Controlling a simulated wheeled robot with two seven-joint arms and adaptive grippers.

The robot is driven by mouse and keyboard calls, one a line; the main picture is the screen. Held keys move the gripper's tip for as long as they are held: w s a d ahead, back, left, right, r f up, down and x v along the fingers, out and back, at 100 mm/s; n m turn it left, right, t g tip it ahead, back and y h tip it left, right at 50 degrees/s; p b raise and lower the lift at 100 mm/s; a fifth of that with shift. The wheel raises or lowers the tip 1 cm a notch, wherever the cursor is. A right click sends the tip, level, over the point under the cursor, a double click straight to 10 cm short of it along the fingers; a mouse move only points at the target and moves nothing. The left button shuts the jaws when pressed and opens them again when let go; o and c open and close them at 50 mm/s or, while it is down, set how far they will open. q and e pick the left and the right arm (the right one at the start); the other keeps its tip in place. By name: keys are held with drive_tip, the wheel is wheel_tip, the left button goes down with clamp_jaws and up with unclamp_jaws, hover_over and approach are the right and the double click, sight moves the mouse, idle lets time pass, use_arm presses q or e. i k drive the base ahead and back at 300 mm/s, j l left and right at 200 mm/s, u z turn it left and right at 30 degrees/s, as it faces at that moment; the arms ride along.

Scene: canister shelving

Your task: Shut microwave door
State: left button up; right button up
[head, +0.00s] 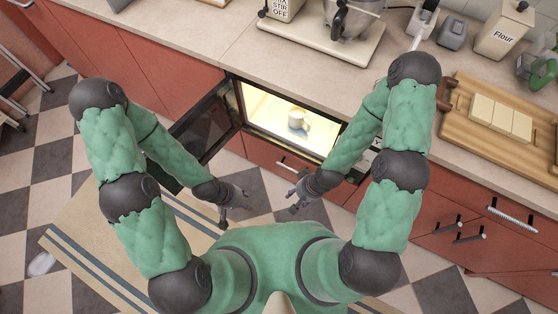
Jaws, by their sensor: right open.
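The microwave (262,128) is built in under the counter, and its lit interior is visible. Its dark door (205,128) stands open, swung out to the left. A beige mug (298,120) is inside the microwave. My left gripper (232,212) is in front of and below the door, apart from it; its finger opening is too small to tell. My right gripper (294,204) is open and empty, in front of the cabinets below the microwave's right side.
The counter (215,52) above holds a stand mixer (345,18), a flour canister (503,30) and a wooden board (510,145) with pale blocks. Red cabinets (165,65) flank the microwave. A striped rug (90,225) lies on the checkered floor.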

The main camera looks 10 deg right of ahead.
sight(194, 137)
drive_tip(key=k+j+z, duration=0.1)
drive_tip(key=j, duration=0.25)
drive_tip(key=k+j+z, duration=0.15)
drive_tip(key=j, duration=0.2)
drive_tip(key=j+z, duration=0.1)
drive_tip(key=j, duration=0.25)
drive_tip(key=j+z, duration=0.25)
drive_tip(key=j, duration=0.2)
drive_tip(key=j+z, duration=0.3)
drive_tip(key=j, duration=0.2)
drive_tip(key=j+z, duration=0.25)
drive_tip(key=j, duration=0.2)
drive_tip(key=k+j+z, duration=0.1)
drive_tip(key=j+z, duration=0.15)
drive_tip(key=j, duration=0.2)
drive_tip(key=k+j+z, duration=0.15)
drive_tip(key=j+z, duration=0.15)
drive_tip(key=k+j+z, duration=0.25)
drive_tip(key=j, duration=0.25)
drive_tip(key=i+j, duration=0.05)
drive_tip(key=i, duration=0.05)
